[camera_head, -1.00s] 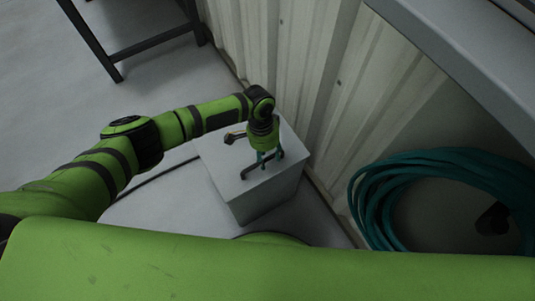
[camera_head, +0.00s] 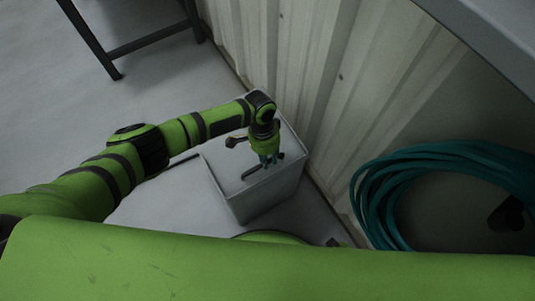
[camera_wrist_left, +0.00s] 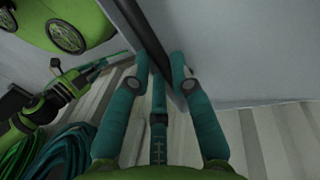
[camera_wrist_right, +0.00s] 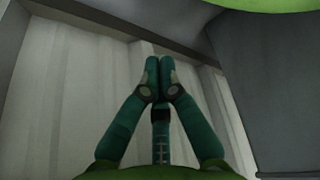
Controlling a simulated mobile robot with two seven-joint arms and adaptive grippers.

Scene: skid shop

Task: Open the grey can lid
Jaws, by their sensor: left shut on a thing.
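The grey can (camera_head: 262,205) is a box-shaped bin on the floor against the corrugated wall, in the middle of the head view. Its flat grey lid (camera_head: 228,172) carries a dark bar handle (camera_head: 254,172). My left gripper (camera_head: 270,160) points down over the lid and is shut on the handle; the fingers hide part of it. In the left wrist view the dark handle (camera_wrist_left: 165,62) passes between the fingertips (camera_wrist_left: 158,75), with a grey surface beside it. My right gripper (camera_wrist_right: 158,75) is shut with its fingertips together and nothing visible between them.
The corrugated wall (camera_head: 310,80) stands close behind the can. A teal hose coil (camera_head: 400,165) hangs at the right. A dark-legged table frame (camera_head: 150,42) stands at the upper left. The grey floor (camera_head: 40,110) at the left is clear.

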